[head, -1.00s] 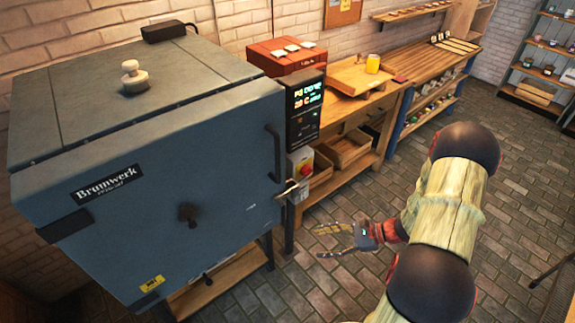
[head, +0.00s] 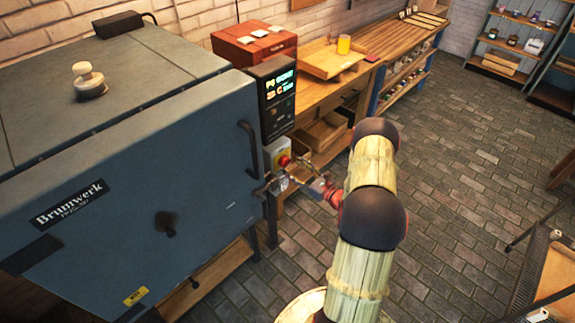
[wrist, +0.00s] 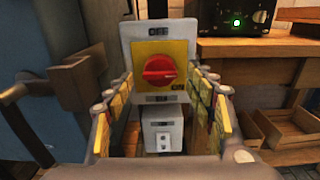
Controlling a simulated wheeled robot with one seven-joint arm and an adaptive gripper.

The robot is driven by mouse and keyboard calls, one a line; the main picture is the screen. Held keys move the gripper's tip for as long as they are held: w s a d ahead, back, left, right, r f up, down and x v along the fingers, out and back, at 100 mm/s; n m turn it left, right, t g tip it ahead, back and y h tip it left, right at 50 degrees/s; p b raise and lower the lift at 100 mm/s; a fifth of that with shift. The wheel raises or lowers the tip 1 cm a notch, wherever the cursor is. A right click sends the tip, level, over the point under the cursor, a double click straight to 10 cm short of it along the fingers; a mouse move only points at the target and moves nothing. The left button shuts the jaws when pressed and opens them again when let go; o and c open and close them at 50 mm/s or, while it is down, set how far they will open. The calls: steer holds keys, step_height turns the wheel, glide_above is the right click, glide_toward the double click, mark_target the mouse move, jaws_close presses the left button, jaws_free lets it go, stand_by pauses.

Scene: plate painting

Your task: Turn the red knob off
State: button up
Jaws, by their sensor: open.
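The red knob (wrist: 159,71) sits on a yellow plate on a grey switch box (wrist: 150,31), with its grip bar lying roughly level. The box has a label above the knob that seems to read OFF and one at the plate's lower right that seems to read ON. In the head view the red knob (head: 284,161) shows beside the kiln's right edge. My gripper (wrist: 160,100) is open, its two fingers spread left and right of the knob, and nothing is between them. In the head view my gripper (head: 287,178) is close in front of the box; contact cannot be told.
The blue kiln (head: 130,170) stands at left, with a latch handle (wrist: 75,80) close to my left finger. A control panel (head: 272,97) is above the switch. A wooden bench with crates (wrist: 290,135) is at right. The brick floor (head: 450,150) is open.

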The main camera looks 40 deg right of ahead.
mark_target(288, 164)
steer(key=shift+w+a, duration=0.15)
steer(key=shift+w, duration=1.6)
steer(key=shift+c, duration=0.6)
steer(key=c, duration=1)
